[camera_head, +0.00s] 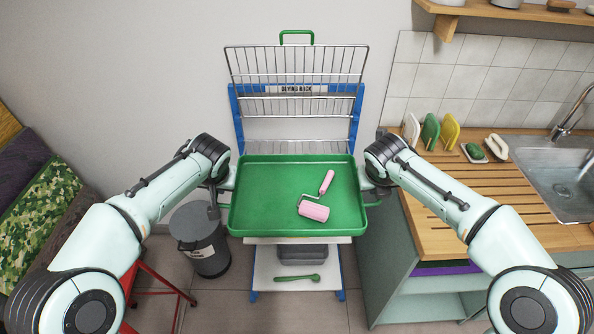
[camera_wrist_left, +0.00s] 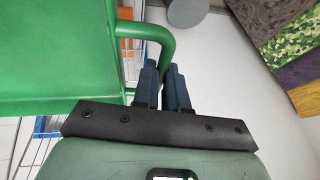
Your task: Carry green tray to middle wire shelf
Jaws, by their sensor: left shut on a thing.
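The green tray (camera_head: 270,210) is level in front of the drying rack (camera_head: 297,88), between my two arms. A pink paint roller (camera_head: 313,211) lies in its right half. My left gripper (camera_head: 224,187) is at the tray's left side; in the left wrist view its dark fingers (camera_wrist_left: 166,88) are shut on the green handle. My right gripper (camera_head: 372,187) is at the tray's right handle, but its fingers are too small and hidden to read. The rack has wire shelves on a blue frame; the tray hides part of its middle.
A lower white shelf (camera_head: 263,279) holds a grey bin (camera_head: 302,254) and a green spoon-like tool (camera_head: 297,278). A dark bucket (camera_head: 205,257) stands on the floor at left. A wooden counter (camera_head: 432,222) with a sink (camera_head: 562,182) borders the right side.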

